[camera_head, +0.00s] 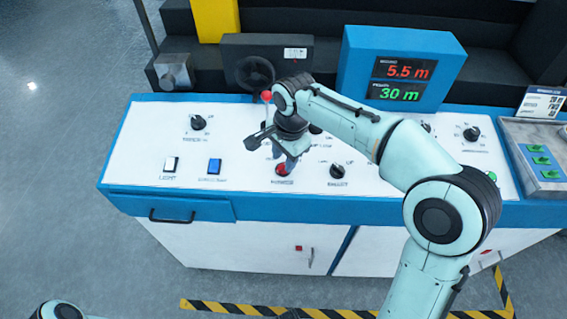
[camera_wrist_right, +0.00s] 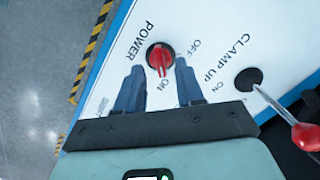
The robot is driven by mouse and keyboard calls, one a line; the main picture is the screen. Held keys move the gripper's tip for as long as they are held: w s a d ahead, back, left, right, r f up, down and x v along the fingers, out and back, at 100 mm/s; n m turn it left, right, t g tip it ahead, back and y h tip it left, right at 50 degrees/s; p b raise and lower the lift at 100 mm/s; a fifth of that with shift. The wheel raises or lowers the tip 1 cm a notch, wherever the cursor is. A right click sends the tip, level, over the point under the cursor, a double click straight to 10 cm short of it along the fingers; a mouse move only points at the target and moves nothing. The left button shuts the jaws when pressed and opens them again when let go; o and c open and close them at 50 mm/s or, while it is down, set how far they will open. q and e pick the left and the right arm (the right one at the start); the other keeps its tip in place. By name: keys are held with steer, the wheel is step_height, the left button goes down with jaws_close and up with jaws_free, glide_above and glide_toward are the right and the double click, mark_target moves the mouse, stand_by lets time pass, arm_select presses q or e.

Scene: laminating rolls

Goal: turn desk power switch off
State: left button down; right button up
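The desk power switch is a red rotary knob (camera_wrist_right: 160,57) on a dark round base, labelled POWER, with OFF and ON marks. Its pointer faces the ON mark. In the head view the red knob (camera_head: 283,170) sits near the desk's front edge, partly covered by my right gripper (camera_head: 287,159). In the wrist view my right gripper (camera_wrist_right: 160,72) is open, with one blue-grey finger on either side of the knob's lower part. I cannot tell whether either finger touches it. My left gripper is out of view.
A lever with a red ball (camera_wrist_right: 306,137) by the CLAMP UP label is close beside my right gripper. The white control panel (camera_head: 240,135) also carries a white rocker (camera_head: 170,164), a blue rocker (camera_head: 214,166) and black knobs. A blue display box (camera_head: 352,60) stands behind.

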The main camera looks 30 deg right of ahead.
mark_target(283, 167)
steer(key=shift+w+f, duration=0.2)
steer(key=shift+f, duration=1.1)
jaws_close()
